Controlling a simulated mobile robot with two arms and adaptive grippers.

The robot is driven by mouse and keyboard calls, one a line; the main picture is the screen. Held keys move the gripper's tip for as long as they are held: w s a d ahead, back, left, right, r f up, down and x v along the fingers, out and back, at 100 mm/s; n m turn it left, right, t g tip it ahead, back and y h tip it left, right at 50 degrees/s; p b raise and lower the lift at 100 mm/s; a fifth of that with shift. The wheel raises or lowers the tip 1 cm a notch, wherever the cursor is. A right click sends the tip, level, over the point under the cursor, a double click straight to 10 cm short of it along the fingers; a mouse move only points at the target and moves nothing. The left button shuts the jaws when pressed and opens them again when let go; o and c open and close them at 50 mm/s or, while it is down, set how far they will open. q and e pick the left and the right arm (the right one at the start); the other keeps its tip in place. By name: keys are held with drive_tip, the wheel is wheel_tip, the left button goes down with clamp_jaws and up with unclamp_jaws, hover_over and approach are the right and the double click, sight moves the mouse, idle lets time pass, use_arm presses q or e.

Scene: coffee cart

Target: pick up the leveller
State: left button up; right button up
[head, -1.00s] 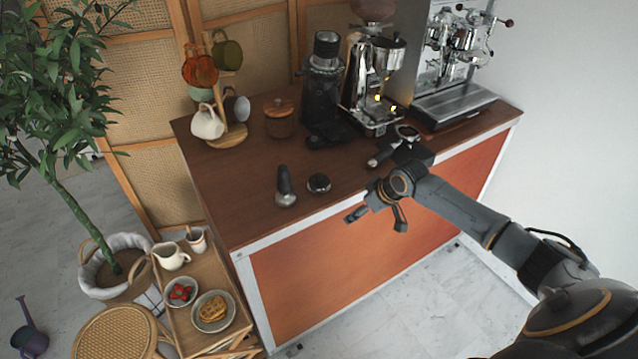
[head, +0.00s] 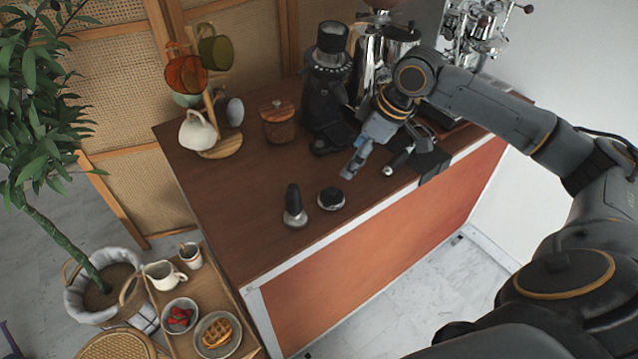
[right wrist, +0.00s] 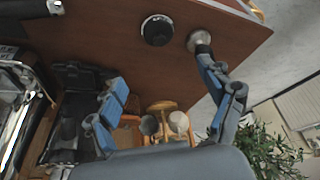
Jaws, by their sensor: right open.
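The leveller (head: 331,198), a short round puck with a black top and silver base, stands on the brown counter (head: 238,216) near its front edge. In the right wrist view the leveller (right wrist: 157,30) lies beyond the fingers, toward the top. My right gripper (head: 352,168) is open and empty above the counter, a little behind and right of the leveller; its spread fingers also show in the right wrist view (right wrist: 162,75). My left gripper is in neither view.
A tamper (head: 295,205) with a black handle stands just left of the leveller. A portafilter (head: 400,158) lies to the right by a black mat. Behind are a grinder (head: 327,90), a lidded wooden jar (head: 278,122) and a mug tree (head: 222,140).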

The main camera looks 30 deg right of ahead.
drive_tip(key=f, duration=0.1)
drive_tip(key=p, duration=0.1)
hover_over(331, 189)
drive_tip(key=s+d, duration=0.1)
drive_tip(key=s, duration=0.1)
wheel_tip(331, 189, down, 6)
drive_tip(key=shift+w+d+f, duration=0.1)
drive_tip(key=shift+w+f, duration=0.15)
drive_tip(key=shift+f, duration=0.1)
drive_tip(key=p+x, duration=0.2)
drive_tip(key=x, duration=0.2)
drive_tip(key=shift+f, duration=0.45)
drive_tip(key=shift+w+f, duration=0.1)
drive_tip(key=shift+f, duration=0.05)
drive_tip(key=shift+c, duration=0.4)
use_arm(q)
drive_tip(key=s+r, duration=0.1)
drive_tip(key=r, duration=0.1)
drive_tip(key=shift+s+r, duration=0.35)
use_arm(e)
drive_tip(key=c, duration=1.3)
